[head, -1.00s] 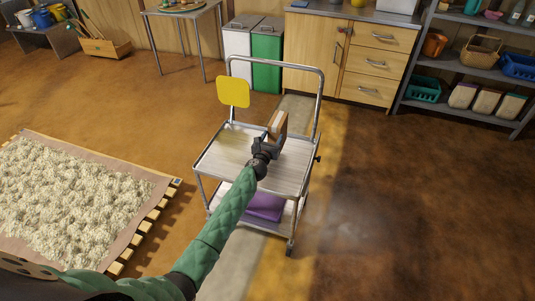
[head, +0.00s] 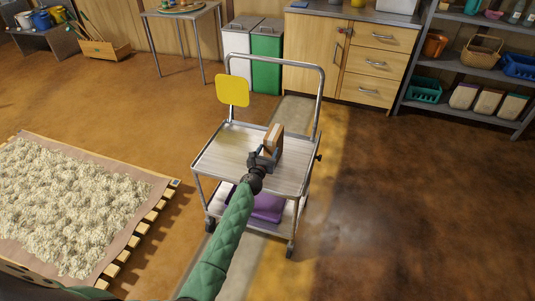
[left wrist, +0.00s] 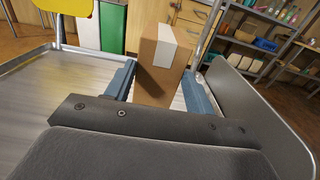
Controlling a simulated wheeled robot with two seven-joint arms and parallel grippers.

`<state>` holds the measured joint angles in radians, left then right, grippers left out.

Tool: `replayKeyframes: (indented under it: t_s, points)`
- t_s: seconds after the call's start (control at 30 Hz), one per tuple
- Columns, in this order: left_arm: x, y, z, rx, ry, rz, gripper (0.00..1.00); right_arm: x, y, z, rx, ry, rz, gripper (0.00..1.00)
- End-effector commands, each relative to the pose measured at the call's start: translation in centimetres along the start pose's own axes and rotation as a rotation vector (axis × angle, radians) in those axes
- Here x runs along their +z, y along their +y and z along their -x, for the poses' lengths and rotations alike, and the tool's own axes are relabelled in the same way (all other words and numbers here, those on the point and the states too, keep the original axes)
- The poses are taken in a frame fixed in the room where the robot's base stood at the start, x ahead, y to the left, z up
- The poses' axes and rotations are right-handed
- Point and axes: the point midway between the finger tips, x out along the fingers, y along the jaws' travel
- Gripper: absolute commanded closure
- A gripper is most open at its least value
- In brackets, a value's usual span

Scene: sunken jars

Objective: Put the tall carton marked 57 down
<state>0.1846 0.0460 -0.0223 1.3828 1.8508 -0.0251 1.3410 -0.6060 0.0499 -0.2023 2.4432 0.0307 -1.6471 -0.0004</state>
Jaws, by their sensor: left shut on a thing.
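The tall brown carton (head: 273,138) with a pale strip over its top is at the right part of the trolley's upper tray (head: 225,150). No number is readable on it. My left gripper (head: 266,155) is shut on the carton, low on its body. In the left wrist view the carton (left wrist: 160,62) stands upright between the blue-grey fingers (left wrist: 160,88). Its bottom edge is hidden behind the gripper, so I cannot tell whether it touches the tray. My right gripper is not in view.
The tray's left part is bare, with a raised metal rim. The trolley's handle (head: 275,58) rises at the back, with a yellow plate (head: 232,90) on it. A purple thing (head: 265,208) lies on the lower shelf. A fleece-covered pallet (head: 70,205) lies at left.

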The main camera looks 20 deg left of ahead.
Motion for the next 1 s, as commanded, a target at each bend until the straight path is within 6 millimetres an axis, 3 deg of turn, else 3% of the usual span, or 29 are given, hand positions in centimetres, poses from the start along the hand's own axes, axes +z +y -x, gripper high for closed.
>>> replayKeyframes:
  t_s: [0.4,0.43,0.53,0.9,1.0]
  points:
    - [-0.09,0.03,-0.04,0.0,-0.001,0.0,1.0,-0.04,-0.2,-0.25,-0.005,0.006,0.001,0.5]
    - [-0.11,0.04,-0.02,0.0,0.0,0.0,0.42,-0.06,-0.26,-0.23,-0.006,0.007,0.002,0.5]
    - [-0.1,0.04,-0.01,0.0,0.0,0.0,0.24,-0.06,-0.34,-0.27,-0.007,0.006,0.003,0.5]
    - [0.29,0.06,-0.02,0.0,0.0,-0.001,0.24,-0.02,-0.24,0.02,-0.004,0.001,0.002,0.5]
    - [0.07,0.1,0.91,0.001,0.001,-0.001,0.24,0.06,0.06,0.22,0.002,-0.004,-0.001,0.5]
